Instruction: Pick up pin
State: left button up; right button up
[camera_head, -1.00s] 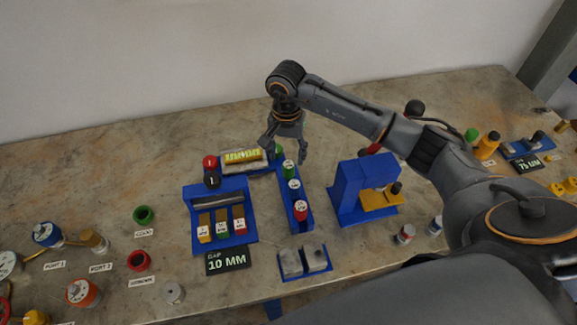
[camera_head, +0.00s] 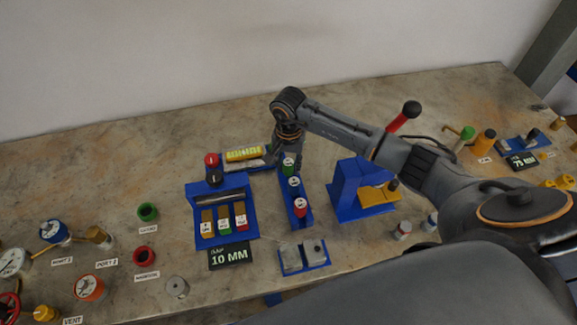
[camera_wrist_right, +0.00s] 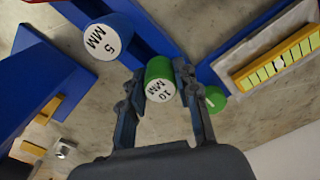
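The green pin (camera_head: 289,166), its end marked 10 MM, stands in a blue rack (camera_head: 308,221) beside a blue-sided pin (camera_head: 294,184) and a red pin (camera_head: 300,207). My right gripper (camera_head: 289,155) points down at the green pin from above. In the right wrist view the green pin (camera_wrist_right: 160,84) sits between the fingertips of the right gripper (camera_wrist_right: 160,90). The fingers are apart on either side of it, with narrow gaps. The blue pin marked 5 MM (camera_wrist_right: 104,38) is outside the fingers. My left gripper is not in view.
A blue stand with gauge blocks (camera_head: 245,192) is left of the rack, and a blue press (camera_head: 350,190) is close on its right. A yellow level (camera_head: 244,154) lies behind. A small plate fixture (camera_head: 304,256) is in front.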

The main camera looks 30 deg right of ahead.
grip_shut()
jog(key=shift+r, duration=0.1)
